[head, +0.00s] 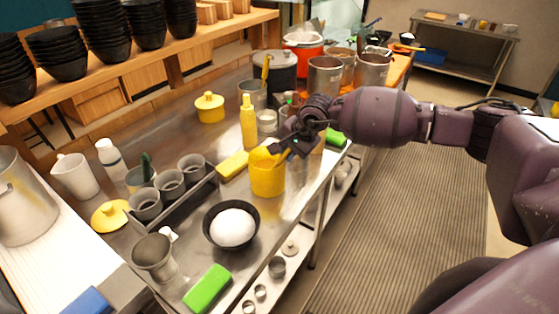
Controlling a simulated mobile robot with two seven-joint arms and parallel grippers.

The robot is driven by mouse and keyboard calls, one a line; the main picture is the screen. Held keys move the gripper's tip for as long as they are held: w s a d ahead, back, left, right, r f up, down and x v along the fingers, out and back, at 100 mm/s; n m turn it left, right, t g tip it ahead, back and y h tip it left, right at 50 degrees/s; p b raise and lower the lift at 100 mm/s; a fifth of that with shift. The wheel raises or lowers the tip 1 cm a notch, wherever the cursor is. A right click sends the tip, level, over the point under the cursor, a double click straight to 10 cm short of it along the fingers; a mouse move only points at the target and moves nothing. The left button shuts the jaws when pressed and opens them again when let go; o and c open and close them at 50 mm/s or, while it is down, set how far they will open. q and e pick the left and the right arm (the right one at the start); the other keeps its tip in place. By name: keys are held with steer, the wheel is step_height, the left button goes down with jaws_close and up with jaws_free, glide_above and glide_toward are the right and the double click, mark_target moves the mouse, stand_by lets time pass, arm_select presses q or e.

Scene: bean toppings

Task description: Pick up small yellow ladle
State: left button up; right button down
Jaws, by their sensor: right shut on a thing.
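A yellow pot (267,179) stands on the metal counter near its right edge. A yellow piece, which looks like part of the small yellow ladle (263,157), shows at the mouth of the pot. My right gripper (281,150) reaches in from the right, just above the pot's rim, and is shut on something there. The fingers and the pot hide most of what it holds. My left gripper is not in view.
A black bowl with white contents (232,226) stands in front of the pot. A yellow bottle (248,122), a yellow block (232,165) and a green block (336,138) are close by. A grey rack of cups (176,207) lies to the left.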

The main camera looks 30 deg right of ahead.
steer(key=shift+r, duration=0.1)
step_height(320, 180, up, 20)
steer(key=b, duration=0.1)
steer(key=shift+b, duration=0.4)
stand_by(0.6)
